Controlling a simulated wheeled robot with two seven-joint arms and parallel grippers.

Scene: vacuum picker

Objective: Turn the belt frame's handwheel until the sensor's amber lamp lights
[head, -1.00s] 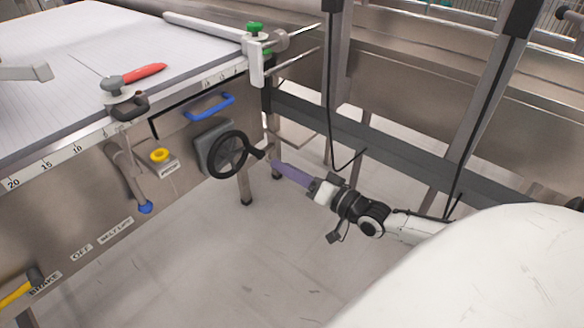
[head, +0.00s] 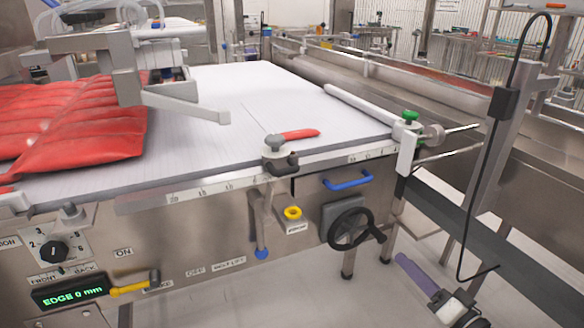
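The black handwheel (head: 351,229) sits on a grey plate on the belt frame's front, at its right end. Its crank knob points right. My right gripper (head: 400,258), with purple fingers, is below and right of the knob, apart from it in the picture. The fingers overlap edge-on, so I cannot tell whether they are open. My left gripper is out of view. A green-lit display (head: 68,292) reads "EDGE 0 mm". I cannot pick out the sensor for certain, and I see no lit amber lamp.
Red bags (head: 80,135) lie on the white belt (head: 250,95) at left. A blue handle (head: 348,181) is above the wheel, and a yellow button (head: 292,213) is left of it. A grey post (head: 490,180) with a black cable stands at right. Floor shows below the wheel.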

